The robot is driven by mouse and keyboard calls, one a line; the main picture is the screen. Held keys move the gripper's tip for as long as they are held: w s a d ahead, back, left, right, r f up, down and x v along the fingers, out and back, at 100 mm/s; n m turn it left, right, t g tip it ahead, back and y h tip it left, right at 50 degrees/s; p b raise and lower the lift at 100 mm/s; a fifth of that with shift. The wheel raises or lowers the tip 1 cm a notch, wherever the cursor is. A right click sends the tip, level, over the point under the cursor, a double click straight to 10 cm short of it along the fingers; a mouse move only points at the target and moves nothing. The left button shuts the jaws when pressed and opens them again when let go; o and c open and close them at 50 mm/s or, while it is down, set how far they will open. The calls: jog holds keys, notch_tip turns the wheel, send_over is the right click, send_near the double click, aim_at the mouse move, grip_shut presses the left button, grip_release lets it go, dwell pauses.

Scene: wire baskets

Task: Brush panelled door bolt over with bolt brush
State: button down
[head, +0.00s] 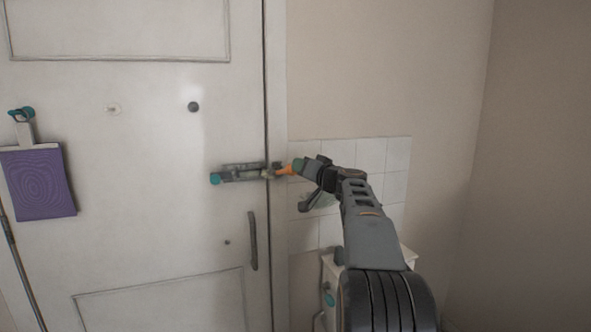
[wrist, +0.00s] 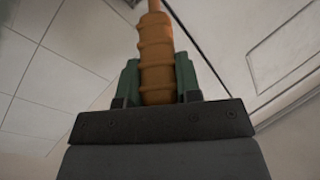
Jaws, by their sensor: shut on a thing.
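The panelled door (head: 150,150) is white and fills the left of the head view. Its bolt (head: 243,172) is a grey metal bar in a housing near the door's right edge, with a teal piece at its left end. My gripper (head: 298,166) is at the right end of the bolt, beside the door's edge. It is shut on the orange handle of the bolt brush (head: 285,170). The ribbed orange handle (wrist: 156,60) also shows in the wrist view, between the green fingers. The brush head is small and I cannot tell whether it touches the bolt.
A dark door handle (head: 253,240) sits below the bolt. A purple board (head: 38,182) hangs at the left from a teal hook. White tiles (head: 372,155) cover the wall behind my arm. A small white cabinet (head: 330,275) stands low behind my arm.

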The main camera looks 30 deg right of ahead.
jog(key=shift+w+a, duration=0.1)
jog(key=shift+a, duration=0.2)
jog(key=shift+d, duration=0.65)
jog(key=shift+s, duration=0.2)
jog(key=s+b, duration=0.2)
jog(key=b, duration=0.1)
jog(key=shift+s+a+f, duration=0.2)
jog(key=shift+a, duration=0.05)
jog(key=shift+s+a+r+b, duration=0.1)
jog(key=shift+s+a+b, duration=0.15)
jog(key=shift+s+b, duration=0.75)
jog(key=shift+s+a+r+b, duration=0.1)
jog(key=shift+s+a+b, duration=0.1)
jog(key=shift+s+b, duration=0.75)
jog(key=shift+s+p, duration=0.25)
jog(key=shift+p, duration=0.1)
jog(key=c, duration=1.3)
grip_release()
jog(key=shift+c, duration=0.2)
grip_shut()
